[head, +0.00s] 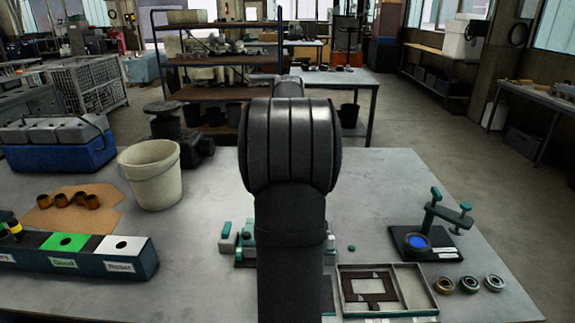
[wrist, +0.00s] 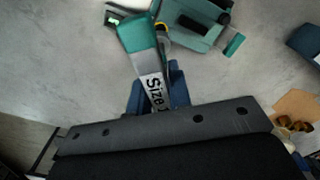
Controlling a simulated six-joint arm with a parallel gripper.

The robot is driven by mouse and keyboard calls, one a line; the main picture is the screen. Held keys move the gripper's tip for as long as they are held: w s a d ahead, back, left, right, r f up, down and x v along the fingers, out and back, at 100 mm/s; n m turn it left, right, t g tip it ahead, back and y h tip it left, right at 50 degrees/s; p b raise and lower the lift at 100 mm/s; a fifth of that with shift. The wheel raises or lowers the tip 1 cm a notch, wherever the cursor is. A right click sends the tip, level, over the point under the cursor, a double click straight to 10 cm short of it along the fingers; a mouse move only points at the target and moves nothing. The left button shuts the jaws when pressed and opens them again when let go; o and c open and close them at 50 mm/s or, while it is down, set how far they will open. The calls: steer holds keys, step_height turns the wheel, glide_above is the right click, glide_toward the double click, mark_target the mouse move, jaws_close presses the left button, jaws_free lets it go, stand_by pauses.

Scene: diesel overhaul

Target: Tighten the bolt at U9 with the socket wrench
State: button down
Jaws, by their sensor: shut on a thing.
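In the wrist view my gripper (wrist: 156,90) has blue fingers shut on a green tool with a white label reading "Size" and a partly hidden character. I take this tool as the socket wrench (wrist: 135,35); it points away from the gripper toward a green fixture (wrist: 195,22). A dark and yellow round part shows beside the tool, close to the fixture. Whether the tool touches the fixture I cannot tell. In the head view my arm covers the gripper and most of the fixture (head: 245,258). I cannot make out the bolt or a U9 marking.
Right of the arm are a tray (head: 433,311) with a dark bracket, several bearings (head: 469,284) and a green-topped stand (head: 440,222). Left are a white bucket (head: 150,178), a labelled bin block (head: 105,272), bushings on cardboard (head: 112,194) and a blue crate (head: 60,158).

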steer(key=n, duration=0.4)
steer(key=shift+f, duration=2)
